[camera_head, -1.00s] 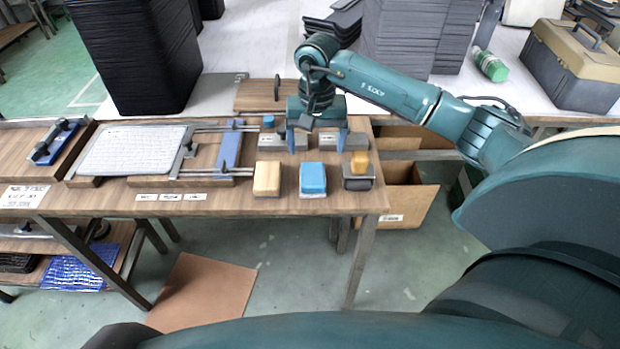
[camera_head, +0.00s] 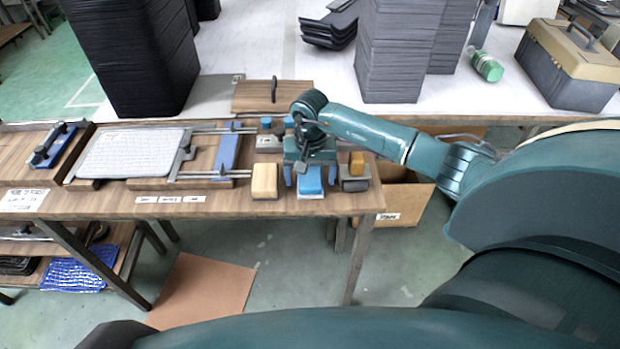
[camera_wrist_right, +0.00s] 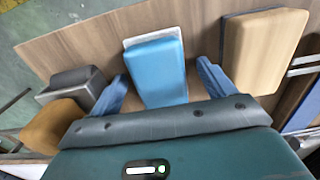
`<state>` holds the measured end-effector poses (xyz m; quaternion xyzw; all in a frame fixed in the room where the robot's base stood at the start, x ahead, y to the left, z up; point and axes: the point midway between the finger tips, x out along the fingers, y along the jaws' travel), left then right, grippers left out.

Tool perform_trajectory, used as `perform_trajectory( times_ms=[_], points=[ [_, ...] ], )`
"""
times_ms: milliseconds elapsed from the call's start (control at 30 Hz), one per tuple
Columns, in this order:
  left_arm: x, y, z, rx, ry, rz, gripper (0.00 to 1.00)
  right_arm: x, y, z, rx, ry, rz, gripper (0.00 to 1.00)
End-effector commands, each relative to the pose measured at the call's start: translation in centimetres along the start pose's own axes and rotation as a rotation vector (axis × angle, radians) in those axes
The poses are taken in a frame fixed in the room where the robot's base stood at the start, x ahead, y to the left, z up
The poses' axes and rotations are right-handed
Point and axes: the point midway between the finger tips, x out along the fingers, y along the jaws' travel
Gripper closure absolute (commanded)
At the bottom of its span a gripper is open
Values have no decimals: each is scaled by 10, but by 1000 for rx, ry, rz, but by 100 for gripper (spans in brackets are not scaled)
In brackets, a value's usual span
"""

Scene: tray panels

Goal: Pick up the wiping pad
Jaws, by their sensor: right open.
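A blue block with a white base (camera_head: 310,181), which looks like the wiping pad, sits near the front edge of the wooden bench. It also shows in the right wrist view (camera_wrist_right: 157,72). My right gripper (camera_head: 310,178) points down over it with open fingers. In the right wrist view the two fingers (camera_wrist_right: 162,78) stand on either side of the blue block, with a gap on each side. It is not gripped. My left gripper is not in view.
A tan block with a dark base (camera_head: 265,181) sits to the left of the blue one. A grey block (camera_head: 355,184) and a yellow block (camera_head: 357,162) sit to the right. A framed grey panel (camera_head: 135,152) lies further left. The bench's front edge (camera_head: 230,213) is close.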

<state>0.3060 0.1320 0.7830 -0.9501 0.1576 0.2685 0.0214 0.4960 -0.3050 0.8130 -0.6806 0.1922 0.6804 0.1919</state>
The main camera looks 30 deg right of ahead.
Motion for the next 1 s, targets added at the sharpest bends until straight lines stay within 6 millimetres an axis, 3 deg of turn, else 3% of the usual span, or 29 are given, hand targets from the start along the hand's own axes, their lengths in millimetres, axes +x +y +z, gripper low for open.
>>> perform_trajectory(
  times_ms=[600,867,1000],
  points=[
    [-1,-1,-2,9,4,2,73,-1,0,0,0,0,0,66],
    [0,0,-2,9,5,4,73,-3,0,0,0,1,-1,67],
    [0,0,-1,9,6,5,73,-18,-1,-2,-2,5,-3,67]
  ],
)
